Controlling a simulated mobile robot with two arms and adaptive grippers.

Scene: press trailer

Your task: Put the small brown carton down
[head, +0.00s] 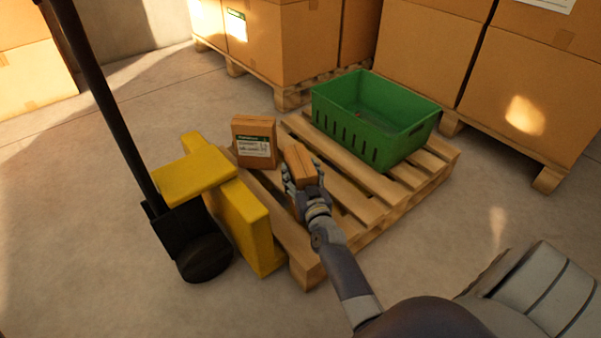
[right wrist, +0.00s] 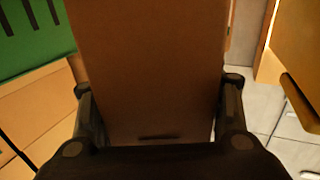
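The small brown carton (head: 299,162) is in my right gripper (head: 303,185), over the slats of the wooden pallet (head: 374,217). In the right wrist view the carton (right wrist: 150,70) fills the space between the two fingers (right wrist: 158,105), one finger along each side. I cannot tell whether its underside touches the slats. A second brown carton (head: 254,141) with a white and green label stands upright at the pallet's left, just left of the held one. My left gripper is out of view.
A green crate (head: 402,145) stands on the pallet's far right part, behind the held carton. A yellow pallet jack (head: 247,221) with a black handle (head: 105,100) is at the left. Stacked large boxes (head: 430,45) stand behind. Bare slats lie right of my gripper.

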